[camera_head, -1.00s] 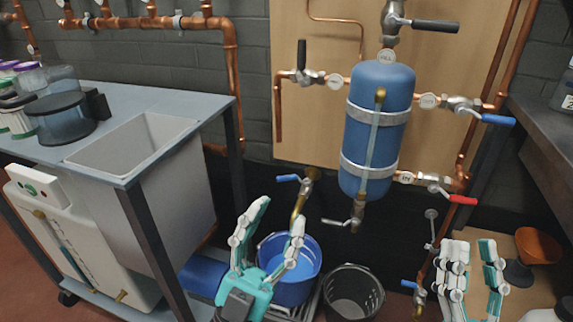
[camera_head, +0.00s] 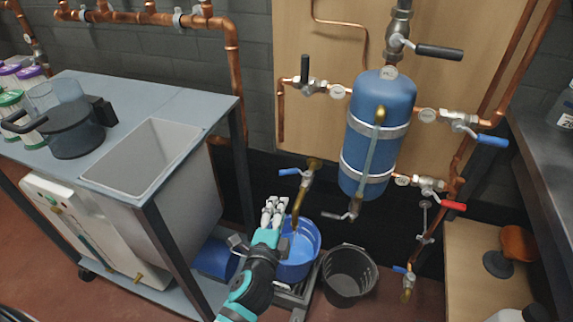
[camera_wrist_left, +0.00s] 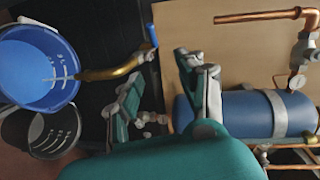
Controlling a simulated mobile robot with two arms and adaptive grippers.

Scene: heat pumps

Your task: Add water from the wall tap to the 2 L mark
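The brass wall tap (camera_head: 305,187) has a blue lever (camera_head: 289,171) pointing left, and its spout hangs over the blue bucket (camera_head: 312,232). The tap spout (camera_wrist_left: 112,70) and blue lever (camera_wrist_left: 152,35) also show in the left wrist view. There the bucket (camera_wrist_left: 68,98) has pale scale marks inside; a pale streak lies off the spout end, and I cannot tell whether it is running water. The level against the marks is unreadable. My left gripper (camera_head: 274,208) is just left of the spout, its fingers (camera_wrist_left: 160,90) apart and empty. My right gripper is out of view.
A dark bucket (camera_head: 350,276) stands right of the blue one. A blue tank (camera_head: 378,125) with valves hangs on the wooden panel above. A bench with a grey basin (camera_head: 140,160) is at left.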

